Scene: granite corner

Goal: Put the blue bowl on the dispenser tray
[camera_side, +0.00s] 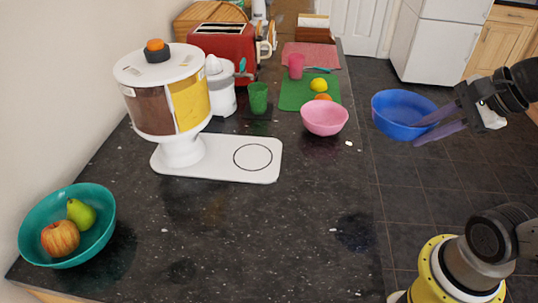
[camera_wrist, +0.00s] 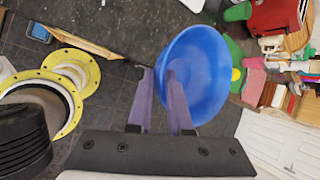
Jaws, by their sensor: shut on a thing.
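The blue bowl (camera_side: 400,108) hangs in the air past the right edge of the dark counter, over the floor. My gripper (camera_side: 428,131) is shut on the bowl's near right rim, with the bowl roughly upright. In the wrist view the blue bowl (camera_wrist: 205,65) sits between and beyond the purple fingers of my gripper (camera_wrist: 160,85), one finger inside it. The dispenser tray (camera_side: 222,166) is a white slab with a black ring outline on its right part, and that ring is empty. The white dispenser (camera_side: 165,90) with brown and yellow compartments stands on its left part.
A pink bowl (camera_side: 325,117) stands on the counter between the tray and the blue bowl. A green cup (camera_side: 258,98), a green board (camera_side: 296,95) and a red toaster (camera_side: 222,50) are behind. A teal fruit bowl (camera_side: 98,240) is front left. The front counter is clear.

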